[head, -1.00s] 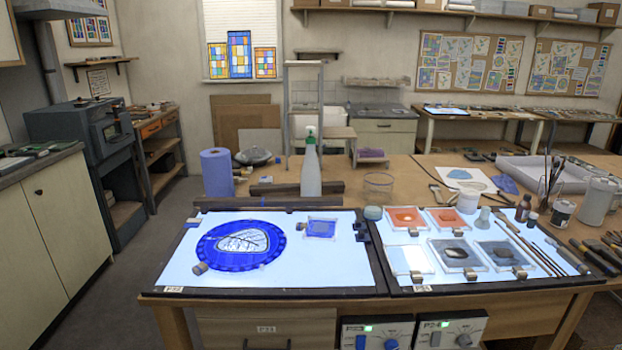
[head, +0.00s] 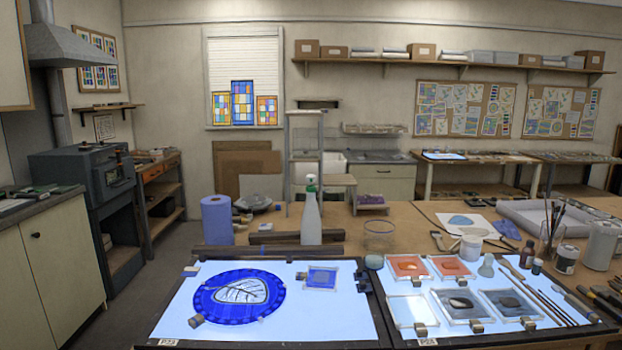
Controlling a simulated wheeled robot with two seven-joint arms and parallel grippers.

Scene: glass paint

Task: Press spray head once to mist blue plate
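A round blue plate (head: 205,302) with a pale centre and dark branching lines lies flat on the left light panel (head: 330,322). A small weight sits at its lower left rim. Nothing touches the bottle. Neither of my grippers shows in the head view.
Dark bars (head: 297,237) lie by the bottle's base. A blue paper roll (head: 217,220) stands to its left and a clear glass (head: 379,236) to its right. The right light panel (head: 462,334) holds several glass tiles, brushes and jars.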

